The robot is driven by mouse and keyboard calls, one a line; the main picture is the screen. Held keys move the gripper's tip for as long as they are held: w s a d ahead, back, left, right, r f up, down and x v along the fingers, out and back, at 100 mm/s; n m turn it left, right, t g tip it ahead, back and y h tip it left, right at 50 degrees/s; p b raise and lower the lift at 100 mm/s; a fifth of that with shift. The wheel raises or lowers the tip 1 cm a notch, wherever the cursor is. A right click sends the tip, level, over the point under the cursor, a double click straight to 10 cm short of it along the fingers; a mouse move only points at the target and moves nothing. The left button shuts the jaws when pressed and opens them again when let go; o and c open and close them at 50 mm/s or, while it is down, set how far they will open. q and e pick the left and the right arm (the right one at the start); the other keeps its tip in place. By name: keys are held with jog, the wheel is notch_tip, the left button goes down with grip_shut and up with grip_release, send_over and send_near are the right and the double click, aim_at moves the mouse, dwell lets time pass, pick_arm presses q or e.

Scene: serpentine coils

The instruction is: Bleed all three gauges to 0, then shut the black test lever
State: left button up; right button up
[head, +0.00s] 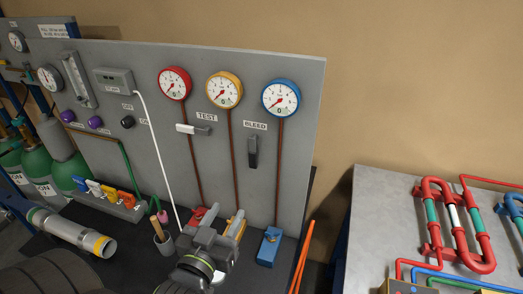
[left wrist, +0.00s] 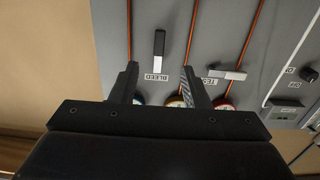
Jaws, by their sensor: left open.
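Three round gauges hang in a row on the grey panel: red (head: 174,83), yellow (head: 224,90) and blue (head: 281,98). Their needles all seem to point to the lower left; the exact readings are too small to tell. Below the TEST label a lever with a pale handle (head: 186,129) lies sideways; it also shows in the left wrist view (left wrist: 224,74). My left gripper (head: 214,240) is open and empty, low in front of the panel, apart from both levers.
Red, yellow and blue blocks (head: 268,248) sit at the feet of the gauge pipes. A white hose (head: 155,150) runs down the panel. A cup with tools (head: 162,240) stands left of my gripper. A table with coloured pipes (head: 375,210) is at the right.

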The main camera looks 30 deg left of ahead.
jog(key=s+f+b, duration=0.2)
jog(key=s, duration=0.4)
pick_arm(q)
send_near(252, 162)
jog(key=p+x, duration=0.2)
jog(key=x, duration=0.5)
jog(key=shift+w, duration=0.25)
jog(key=shift+w+a, duration=0.1)
jog(key=shift+w, duration=0.2)
jog(key=shift+w+a+p, duration=0.1)
jog(key=shift+w+p, duration=0.25)
jog(key=shift+w, duration=0.05)
jog(key=shift+w+f, duration=0.1)
pick_arm(e)
jog(key=w+r, duration=0.2)
jog(key=w, duration=0.1)
jog(key=shift+w+a+r, duration=0.2)
jog(key=shift+w+r, duration=0.05)
jog(key=shift+r, duration=0.05)
